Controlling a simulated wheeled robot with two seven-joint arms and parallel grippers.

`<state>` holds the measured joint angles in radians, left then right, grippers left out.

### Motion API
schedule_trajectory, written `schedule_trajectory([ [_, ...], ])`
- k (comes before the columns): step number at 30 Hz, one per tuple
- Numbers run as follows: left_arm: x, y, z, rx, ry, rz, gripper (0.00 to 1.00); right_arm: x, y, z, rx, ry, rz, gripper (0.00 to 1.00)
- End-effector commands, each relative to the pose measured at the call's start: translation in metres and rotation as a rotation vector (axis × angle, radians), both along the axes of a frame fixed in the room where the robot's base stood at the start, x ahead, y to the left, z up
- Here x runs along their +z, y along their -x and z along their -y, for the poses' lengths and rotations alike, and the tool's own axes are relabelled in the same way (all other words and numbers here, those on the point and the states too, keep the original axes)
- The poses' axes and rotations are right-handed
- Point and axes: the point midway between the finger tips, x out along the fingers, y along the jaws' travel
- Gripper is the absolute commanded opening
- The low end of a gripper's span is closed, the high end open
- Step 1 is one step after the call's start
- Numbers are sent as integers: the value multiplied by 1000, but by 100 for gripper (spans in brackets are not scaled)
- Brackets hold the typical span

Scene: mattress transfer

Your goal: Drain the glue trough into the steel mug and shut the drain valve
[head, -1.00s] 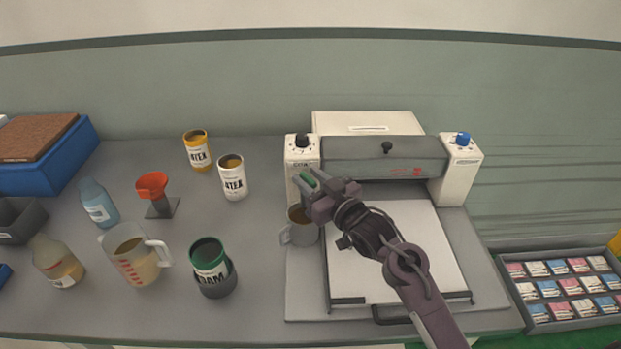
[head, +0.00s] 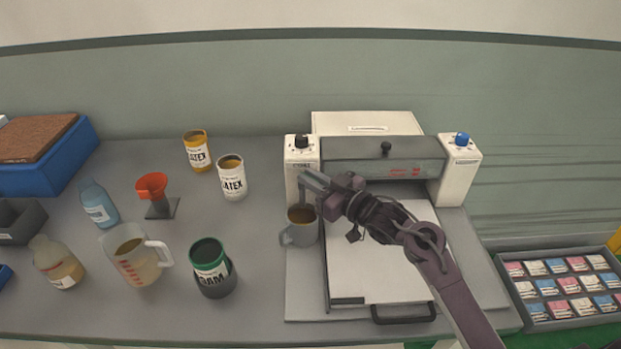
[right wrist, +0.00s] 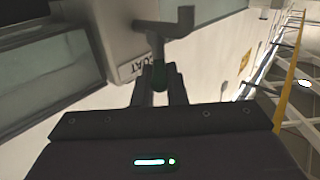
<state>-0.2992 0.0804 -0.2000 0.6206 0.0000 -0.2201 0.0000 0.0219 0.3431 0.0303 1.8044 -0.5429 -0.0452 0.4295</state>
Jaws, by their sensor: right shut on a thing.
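The steel mug (head: 302,236) stands upright below the left post of the coating machine, handle to the left. Brown liquid shows inside it. My right gripper (head: 308,180) is above the mug at the drain. Whether glue is running cannot be told. My left gripper is not in view.
A white sheet (head: 385,255) lies on the machine bed. To the left stand a green-rimmed jar (head: 213,270), a measuring jug (head: 137,258), two latex cans (head: 232,178), a red funnel (head: 152,186) and bottles. A tray of small packs (head: 565,290) is at the right.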

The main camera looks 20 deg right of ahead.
Motion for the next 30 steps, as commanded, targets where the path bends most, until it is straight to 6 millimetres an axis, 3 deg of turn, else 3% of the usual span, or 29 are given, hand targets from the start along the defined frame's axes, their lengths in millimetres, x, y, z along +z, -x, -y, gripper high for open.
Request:
schedule_trajectory([
  [15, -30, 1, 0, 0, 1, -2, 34, -2, -9, 11, 373, 3, 4, 0],
  [30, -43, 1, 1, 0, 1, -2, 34, 0, -11, 11, 488, 0, 1, 0],
])
